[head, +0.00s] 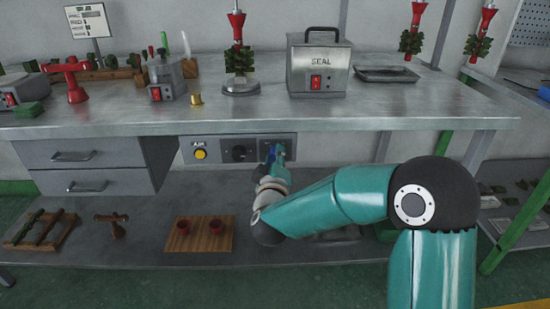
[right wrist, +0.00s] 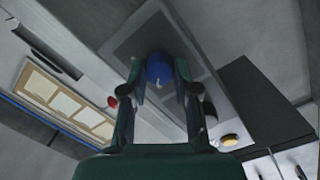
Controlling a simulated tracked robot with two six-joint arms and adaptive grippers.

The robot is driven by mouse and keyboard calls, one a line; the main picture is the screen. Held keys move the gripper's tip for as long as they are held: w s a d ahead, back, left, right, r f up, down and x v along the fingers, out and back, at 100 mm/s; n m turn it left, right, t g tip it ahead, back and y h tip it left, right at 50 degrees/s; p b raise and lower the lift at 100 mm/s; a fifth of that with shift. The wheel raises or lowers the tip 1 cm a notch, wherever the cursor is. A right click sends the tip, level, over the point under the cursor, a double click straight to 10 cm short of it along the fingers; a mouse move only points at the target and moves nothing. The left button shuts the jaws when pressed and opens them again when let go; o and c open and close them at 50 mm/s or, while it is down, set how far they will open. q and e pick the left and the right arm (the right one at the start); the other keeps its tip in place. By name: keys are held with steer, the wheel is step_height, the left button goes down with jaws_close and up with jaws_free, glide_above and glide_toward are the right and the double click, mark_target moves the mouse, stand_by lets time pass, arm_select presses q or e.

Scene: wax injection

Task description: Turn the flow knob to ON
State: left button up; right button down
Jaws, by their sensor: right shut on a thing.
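A grey control panel (head: 215,156) is mounted under the workbench's front edge. It carries a yellow button (head: 200,154), a black knob (head: 239,153) in the middle and a blue knob (right wrist: 158,69) at its right end. My right gripper (head: 275,152) is at the right end of the panel, its fingers shut around the blue knob. In the right wrist view, a finger of the gripper (right wrist: 160,86) lies on each side of the knob, and a small pale mark shows on its face. Labels around the knob are too small to read. My left gripper is not in view.
The workbench (head: 300,118) overhangs the panel, with drawers (head: 85,165) to its left. A lower shelf (head: 150,250) holds a wooden board (head: 200,246) with two dark red cups. A SEAL machine (head: 318,65) stands on the bench top.

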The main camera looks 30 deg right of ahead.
steer(key=m, duration=0.4)
steer(key=shift+a+f+y+b, duration=0.1)
steer(key=shift+y+b, duration=0.2)
steer(key=shift+b, duration=0.05)
steer(key=shift+s+d+m+y+b, duration=0.1)
steer(key=shift+m+y+b, duration=0.2)
steer(key=shift+m+b, duration=1.95)
steer(key=shift+s+d+m+y+b, duration=0.1)
steer(key=shift+m+y+b, duration=0.3)
steer(key=shift+m, duration=3.55)
steer(key=c, duration=0.9)
jaws_free()
steer(key=shift+d, duration=0.1)
steer(key=shift+o, duration=0.2)
steer(key=shift+r, duration=0.2)
steer(key=f+v, duration=0.1)
steer(key=v, duration=1)
steer(key=shift+s+a+r, duration=0.35)
steer(key=shift+r, duration=0.05)
